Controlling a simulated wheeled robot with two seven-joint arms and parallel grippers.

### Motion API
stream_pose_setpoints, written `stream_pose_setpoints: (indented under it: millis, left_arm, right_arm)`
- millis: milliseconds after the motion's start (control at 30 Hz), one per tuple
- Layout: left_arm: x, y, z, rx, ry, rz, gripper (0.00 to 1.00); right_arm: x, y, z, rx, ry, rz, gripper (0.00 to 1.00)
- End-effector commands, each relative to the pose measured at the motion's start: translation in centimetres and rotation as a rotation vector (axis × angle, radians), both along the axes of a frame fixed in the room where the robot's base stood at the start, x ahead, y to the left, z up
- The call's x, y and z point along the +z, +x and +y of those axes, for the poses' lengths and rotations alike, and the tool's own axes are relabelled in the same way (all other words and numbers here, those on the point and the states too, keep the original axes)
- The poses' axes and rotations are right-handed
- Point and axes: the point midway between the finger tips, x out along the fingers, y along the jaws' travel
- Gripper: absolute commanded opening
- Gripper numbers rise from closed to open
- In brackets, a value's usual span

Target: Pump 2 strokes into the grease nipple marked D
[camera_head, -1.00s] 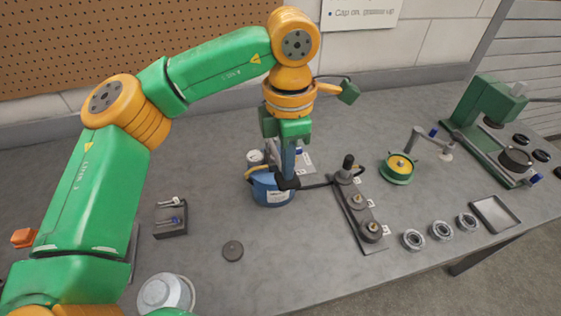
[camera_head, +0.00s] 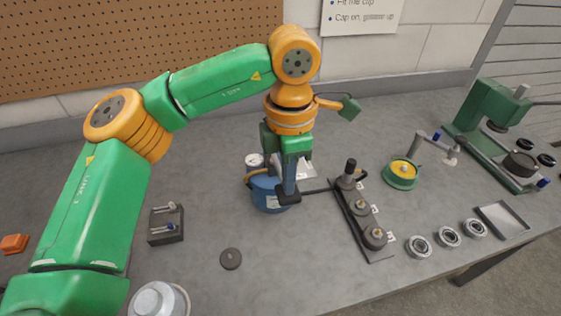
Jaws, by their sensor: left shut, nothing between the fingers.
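The blue grease pump (camera_head: 268,200) with a round gauge (camera_head: 254,160) stands mid-bench. My left gripper (camera_head: 288,198) points down in front of the pump's right side, shut and empty. It hides part of the pump; whether it touches the pump or its handle I cannot tell. A dark hose or rod (camera_head: 318,190) runs from beside the fingertips to the nipple strip (camera_head: 356,222). A black upright coupler (camera_head: 350,168) stands at the strip's far end. Round nipple mounts (camera_head: 374,237) with small white labels follow nearer; the letters are too small to read. My right gripper is not in view.
A green and yellow round tin (camera_head: 400,174) and a green press (camera_head: 490,125) stand to the right. Several bearing rings (camera_head: 420,248) and a metal tray (camera_head: 502,219) lie at the front right. A small dark block (camera_head: 166,225) and a dark disc (camera_head: 230,259) lie left.

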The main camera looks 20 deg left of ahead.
Motion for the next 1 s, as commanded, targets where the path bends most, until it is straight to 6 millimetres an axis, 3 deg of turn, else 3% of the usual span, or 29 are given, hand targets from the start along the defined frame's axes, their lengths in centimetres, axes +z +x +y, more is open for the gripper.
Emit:
stream_pose_setpoints:
  millis: [200, 600, 1000]
  left_arm:
    - [-0.2, 0.0, 0.0, 0.0, 0.001, 0.001, 0.0]
    - [-2.5, -0.1, 0.0, 0.001, 0.001, 0.001, 0.0]
    - [-2.7, -0.1, 0.0, 0.0, 0.0, 0.001, 0.0]
  right_arm:
    - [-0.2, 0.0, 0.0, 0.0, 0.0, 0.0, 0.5]
    - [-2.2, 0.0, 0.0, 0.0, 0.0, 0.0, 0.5]
    - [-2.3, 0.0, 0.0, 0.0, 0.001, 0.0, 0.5]
